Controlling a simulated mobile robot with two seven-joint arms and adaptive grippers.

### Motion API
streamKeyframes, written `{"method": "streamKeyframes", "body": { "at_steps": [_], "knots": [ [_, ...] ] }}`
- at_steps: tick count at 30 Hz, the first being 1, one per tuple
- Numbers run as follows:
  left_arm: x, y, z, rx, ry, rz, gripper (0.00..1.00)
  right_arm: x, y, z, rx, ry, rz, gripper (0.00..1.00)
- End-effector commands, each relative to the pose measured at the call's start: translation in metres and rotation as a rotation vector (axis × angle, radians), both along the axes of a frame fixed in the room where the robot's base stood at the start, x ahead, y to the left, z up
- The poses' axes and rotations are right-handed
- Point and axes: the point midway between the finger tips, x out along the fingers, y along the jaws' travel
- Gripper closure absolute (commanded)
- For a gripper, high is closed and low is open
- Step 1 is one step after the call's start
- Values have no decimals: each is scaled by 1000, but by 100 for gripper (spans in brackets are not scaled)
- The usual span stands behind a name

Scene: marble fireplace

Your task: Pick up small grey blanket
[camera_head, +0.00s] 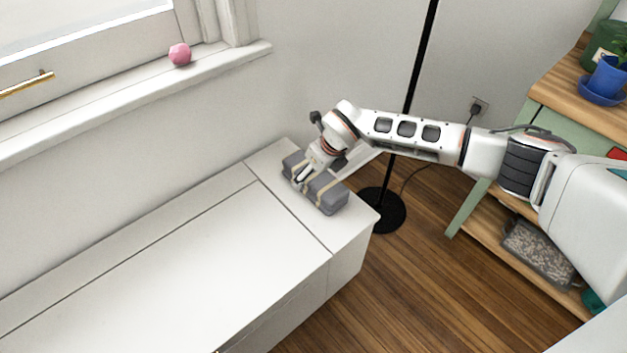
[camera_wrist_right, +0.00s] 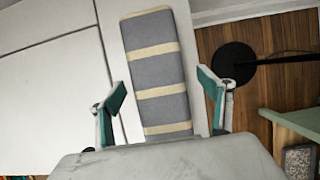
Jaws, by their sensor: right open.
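The small grey blanket (camera_head: 330,196) is folded into a long bundle with cream bands. It lies on the right end of the white bench. In the right wrist view the blanket (camera_wrist_right: 160,105) runs lengthwise away from the gripper, between the two fingers. My right gripper (camera_head: 303,183) is at the blanket's middle in the head view and hides part of it. In the right wrist view the right gripper (camera_wrist_right: 162,100) is open, one teal-padded finger on each side of the blanket, with gaps between. Its height above the bench is hard to tell. My left gripper is not in view.
The white bench (camera_head: 200,270) is otherwise clear. A black lamp stand (camera_head: 385,210) is right of it. A pink ball (camera_head: 180,54) sits on the windowsill (camera_head: 120,90). A green and wood shelf (camera_head: 560,100) with a blue pot (camera_head: 608,78) is at right.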

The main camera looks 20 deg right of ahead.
Motion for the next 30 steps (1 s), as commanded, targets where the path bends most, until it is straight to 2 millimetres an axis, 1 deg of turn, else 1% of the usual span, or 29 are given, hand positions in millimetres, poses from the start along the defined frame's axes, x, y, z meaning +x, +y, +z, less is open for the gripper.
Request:
{"method": "streamKeyframes", "body": {
  "at_steps": [1,2,3,5,6,7,15,17,19,22,24,26,27,30],
  "knots": [
    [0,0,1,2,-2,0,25,1,0,3,0,-3,0,22],
    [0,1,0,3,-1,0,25,1,0,3,0,-3,0,29],
    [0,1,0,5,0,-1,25,1,0,3,0,-3,0,40],
    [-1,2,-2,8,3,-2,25,1,0,2,0,-2,0,55],
    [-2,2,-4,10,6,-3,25,1,0,2,1,-2,0,66],
    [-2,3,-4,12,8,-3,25,0,0,2,1,-2,0,67],
    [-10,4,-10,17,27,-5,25,0,0,2,1,-1,-1,67],
    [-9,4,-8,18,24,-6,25,0,0,5,0,-2,0,67],
    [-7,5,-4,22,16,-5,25,1,0,13,0,-4,-1,67],
    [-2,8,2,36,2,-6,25,3,0,32,1,-11,0,67],
    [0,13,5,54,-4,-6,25,4,0,51,0,-16,-1,67],
    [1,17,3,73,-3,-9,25,5,0,69,1,-19,-1,67],
    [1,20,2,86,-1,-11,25,5,0,81,1,-21,-1,67],
    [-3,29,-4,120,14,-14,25,5,0,111,0,-22,-1,67]
  ]
}}
